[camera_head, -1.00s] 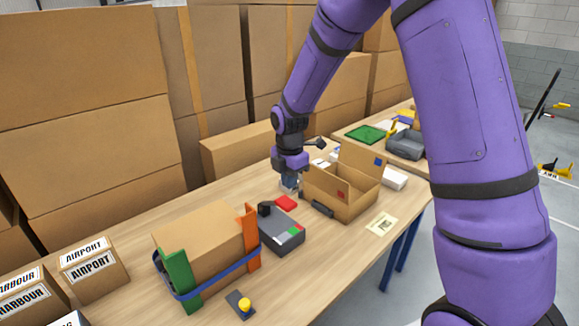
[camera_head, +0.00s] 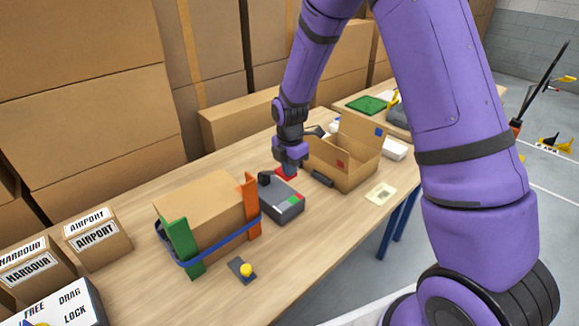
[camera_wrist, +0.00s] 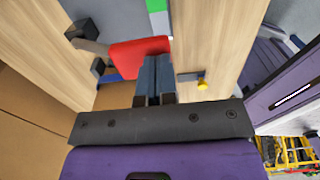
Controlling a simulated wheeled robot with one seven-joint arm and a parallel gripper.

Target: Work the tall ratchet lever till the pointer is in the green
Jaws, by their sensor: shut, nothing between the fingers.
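A grey device (camera_head: 281,203) with a black upright part (camera_head: 265,179) and red and green patches stands on the table. A flat red piece (camera_head: 284,174) lies at its far end, partly hidden by my gripper. My gripper (camera_head: 290,172) points down over that red piece. In the wrist view my gripper (camera_wrist: 157,62) is shut and empty, its fingers in front of the red piece (camera_wrist: 136,56); I cannot tell whether they touch. A green patch (camera_wrist: 157,5) shows there too. No pointer can be made out, and I cannot tell which part is the tall lever.
An open carton (camera_head: 340,160) stands close right of my gripper. A strapped carton (camera_head: 207,208) with green and orange ends is nearer left. A yellow knob (camera_head: 246,270) sits in front. A black pole (camera_head: 541,82) rises from the floor at right. The table's right front is mostly clear.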

